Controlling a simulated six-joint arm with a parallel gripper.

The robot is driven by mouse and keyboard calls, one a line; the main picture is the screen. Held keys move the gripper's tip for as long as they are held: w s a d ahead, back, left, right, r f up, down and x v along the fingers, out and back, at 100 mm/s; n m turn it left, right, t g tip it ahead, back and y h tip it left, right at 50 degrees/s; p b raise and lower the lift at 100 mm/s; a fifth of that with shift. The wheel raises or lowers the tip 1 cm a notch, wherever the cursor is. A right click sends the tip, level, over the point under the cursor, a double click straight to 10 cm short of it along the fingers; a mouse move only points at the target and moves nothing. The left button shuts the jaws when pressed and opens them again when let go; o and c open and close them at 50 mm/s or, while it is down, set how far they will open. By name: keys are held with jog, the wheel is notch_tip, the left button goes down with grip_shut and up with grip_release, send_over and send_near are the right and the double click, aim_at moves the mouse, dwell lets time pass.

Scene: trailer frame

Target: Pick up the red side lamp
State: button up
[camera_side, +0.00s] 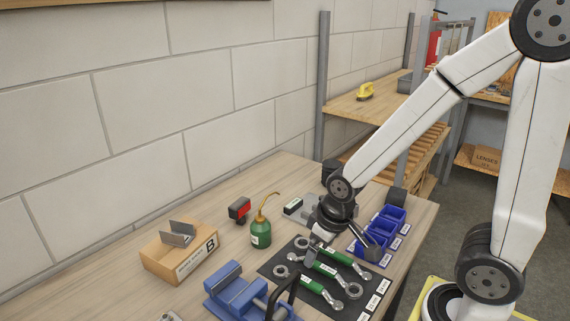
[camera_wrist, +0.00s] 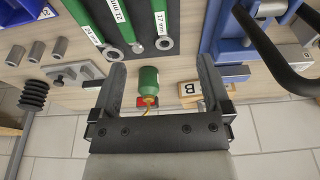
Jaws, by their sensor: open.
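The red side lamp (camera_side: 239,210), a small black block with a red face, sits on the bench left of the green oil can. In the wrist view only a bit of red (camera_wrist: 148,101), probably the lamp, shows behind the can's spout. My gripper (camera_side: 340,243) is open and empty, above the dark wrench mat, to the right of the lamp and the can. In the wrist view its two fingers (camera_wrist: 161,68) stand wide apart, with the can appearing between them.
The green oil can (camera_side: 261,233) with a tall yellow spout stands close beside the lamp. Bare wood lies behind the lamp.

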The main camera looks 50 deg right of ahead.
jog(key=w+f+n+g+h, duration=0.25)
jog(key=w+n+h, duration=0.35)
jog(key=w+n, duration=0.95)
jog(key=n+t+h, duration=0.1)
jog(key=n+h, duration=0.2)
jog(key=h, duration=0.3)
send_near(237, 204)
jog(key=s+a, duration=0.2)
jog(key=shift+w+a+r+n+t+h, duration=0.2)
jog(key=shift+w+a+n+t+h, duration=0.15)
jog(key=shift+w+a+n+h, duration=0.35)
jog(key=shift+s, duration=0.1)
jog(key=x, duration=0.6)
jog(key=shift+d+f, duration=0.2)
jog(key=shift+d, duration=0.1)
jog(key=shift+x, duration=2.6)
jog(key=shift+f, duration=0.1)
